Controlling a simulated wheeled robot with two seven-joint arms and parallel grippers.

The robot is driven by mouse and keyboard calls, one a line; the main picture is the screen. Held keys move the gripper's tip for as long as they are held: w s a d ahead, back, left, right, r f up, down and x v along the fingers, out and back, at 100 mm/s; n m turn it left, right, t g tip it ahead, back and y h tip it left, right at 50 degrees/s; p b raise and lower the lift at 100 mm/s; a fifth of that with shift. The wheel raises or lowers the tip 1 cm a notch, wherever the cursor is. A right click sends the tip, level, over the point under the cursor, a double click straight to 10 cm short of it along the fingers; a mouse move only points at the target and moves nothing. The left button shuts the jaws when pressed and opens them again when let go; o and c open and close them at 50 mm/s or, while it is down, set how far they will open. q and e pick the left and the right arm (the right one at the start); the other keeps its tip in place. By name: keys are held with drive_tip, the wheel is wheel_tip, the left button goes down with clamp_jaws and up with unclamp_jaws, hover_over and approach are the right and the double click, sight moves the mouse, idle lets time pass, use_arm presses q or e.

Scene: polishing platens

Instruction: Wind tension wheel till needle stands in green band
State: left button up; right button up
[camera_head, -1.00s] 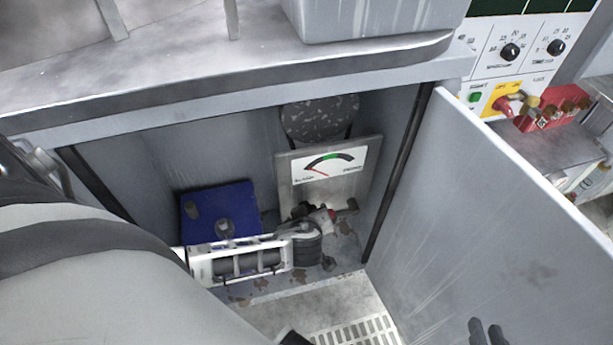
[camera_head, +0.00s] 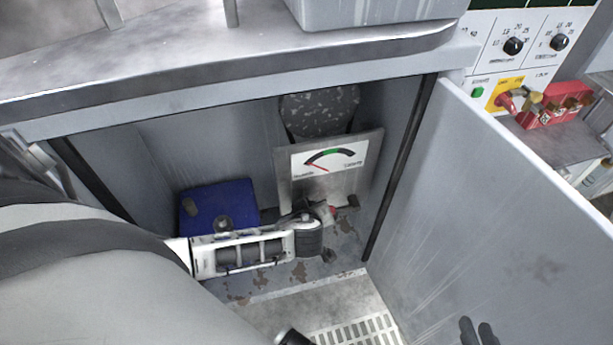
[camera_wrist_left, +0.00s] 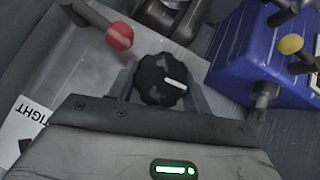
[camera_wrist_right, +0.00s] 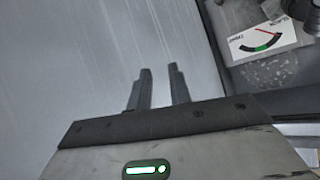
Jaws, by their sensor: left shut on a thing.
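The tension wheel is a black knob with a white mark, in the left wrist view (camera_wrist_left: 162,80). My left gripper (camera_wrist_left: 160,84) is shut around its sides; in the head view the arm hides the wheel. The gauge (camera_head: 329,160) is a white dial on a grey plate inside the cabinet. Its red needle points to the low left end, clear of the green band at the top of the arc. The dial also shows upside down in the right wrist view (camera_wrist_right: 262,40). My right gripper (camera_head: 481,332) is empty, its fingers apart, in front of the open door.
A blue box (camera_head: 222,205) stands left of the gauge plate. A red-knobbed lever (camera_wrist_left: 120,37) sits close beside the wheel. The grey door (camera_head: 520,210) stands open at the right. A worktop edge (camera_head: 220,90) overhangs the opening.

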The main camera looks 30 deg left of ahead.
use_arm(q)
drive_tip(key=shift+d+r+m+g+y+p, duration=0.1)
drive_tip(key=shift+m+g+y+p, duration=0.25)
drive_tip(key=shift+g+p, duration=0.3)
drive_tip(key=shift+m+g+y+p, duration=0.3)
drive_tip(key=shift+m+g+y, duration=0.15)
drive_tip(key=shift+g+y, duration=0.2)
drive_tip(key=shift+m+g+y, duration=0.6)
drive_tip(key=shift+g+y, duration=0.1)
drive_tip(key=shift+g, duration=0.1)
drive_tip(key=shift+y+b, duration=0.3)
drive_tip(key=shift+b, duration=0.05)
drive_tip(key=shift+m+g, duration=0.3)
use_arm(e)
drive_tip(key=shift+s+d+r, duration=0.1)
drive_tip(key=shift+d+r, duration=0.15)
drive_tip(key=shift+r, duration=0.75)
use_arm(q)
drive_tip(key=o, duration=1)
drive_tip(key=shift+c, duration=0.2)
